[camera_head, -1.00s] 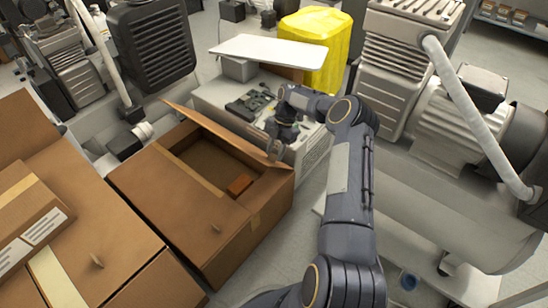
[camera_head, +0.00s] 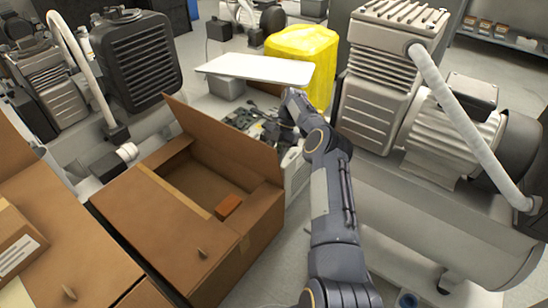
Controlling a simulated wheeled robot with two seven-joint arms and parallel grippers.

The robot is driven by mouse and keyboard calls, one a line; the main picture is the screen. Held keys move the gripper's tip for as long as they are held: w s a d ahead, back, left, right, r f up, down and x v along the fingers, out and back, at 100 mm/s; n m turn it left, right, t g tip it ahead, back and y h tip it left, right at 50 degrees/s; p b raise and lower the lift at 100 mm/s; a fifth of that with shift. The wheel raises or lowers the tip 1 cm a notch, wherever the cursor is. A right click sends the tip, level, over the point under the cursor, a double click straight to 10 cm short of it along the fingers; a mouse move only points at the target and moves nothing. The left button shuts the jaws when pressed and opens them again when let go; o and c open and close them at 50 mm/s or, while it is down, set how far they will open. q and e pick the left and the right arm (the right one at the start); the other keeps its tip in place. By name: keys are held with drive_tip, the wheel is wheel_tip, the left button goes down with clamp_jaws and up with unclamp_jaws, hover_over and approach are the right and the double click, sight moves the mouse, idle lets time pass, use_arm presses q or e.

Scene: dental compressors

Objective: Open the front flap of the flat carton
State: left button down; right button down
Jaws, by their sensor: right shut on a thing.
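The flat carton (camera_head: 157,230) is a brown cardboard box at the lower middle left in the head view. Its far flap (camera_head: 222,138) stands raised, tilted up at the back edge, and its near flap (camera_head: 140,208) lies flat with a strip of tape along its edge. The half-open top shows a dark inside with a small orange-brown block (camera_head: 228,206). My right gripper (camera_head: 285,144) is at the right end of the raised flap, shut on its edge; its fingertips are partly hidden. My left gripper is not in view.
Other cardboard boxes (camera_head: 62,235) stand at the left. Grey compressors (camera_head: 430,110) fill the right, a black unit (camera_head: 142,62) stands behind left. A white board (camera_head: 255,69) and yellow-covered thing (camera_head: 303,45) are at the back. Floor shows right of the carton.

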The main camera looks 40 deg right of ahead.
drive_tip(key=shift+s+f, duration=0.15)
drive_tip(key=shift+f, duration=0.35)
drive_tip(key=c, duration=1.4)
unclamp_jaws()
drive_tip(key=shift+c, duration=0.2)
drive_tip(key=shift+o, duration=1.2)
drive_tip(key=shift+f, duration=0.15)
drive_tip(key=shift+o, duration=1)
drive_tip(key=shift+r, duration=0.3)
drive_tip(key=shift+a+r, duration=0.1)
drive_tip(key=shift+r, duration=0.05)
